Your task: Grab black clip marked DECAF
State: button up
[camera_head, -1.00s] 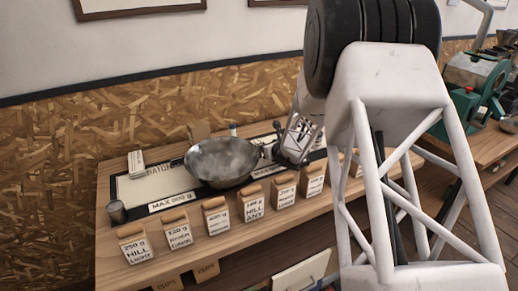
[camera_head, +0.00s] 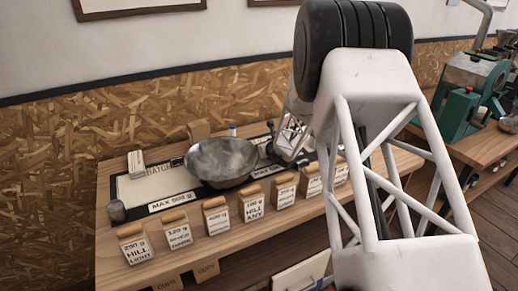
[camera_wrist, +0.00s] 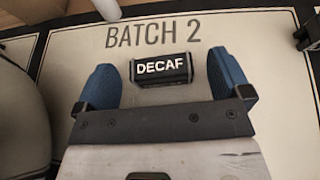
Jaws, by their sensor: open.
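The black clip marked DECAF (camera_wrist: 161,69) lies on the pale mat panel printed BATCH 2 (camera_wrist: 80,62) in the wrist view, just below the lettering. My gripper (camera_wrist: 160,80) is open, with one blue finger to the left of the clip and one to the right. Gaps show between the clip and both fingers, the wider one on the right. The height of the fingers over the mat is hard to tell. In the head view my gripper (camera_head: 284,150) is mostly hidden by my arm, and the clip cannot be made out.
A metal bowl (camera_head: 222,163) stands left of my gripper on the wooden table (camera_head: 190,262). Part of a dark object (camera_wrist: 308,32) shows at the wrist view's right edge.

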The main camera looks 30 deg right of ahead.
jog(key=shift+w+f, duration=0.15)
jog(key=shift+w, duration=0.2)
dwell(0.4)
jog(key=c, duration=1)
jog(key=shift+c, duration=0.2)
jog(key=shift+r, duration=5.05)
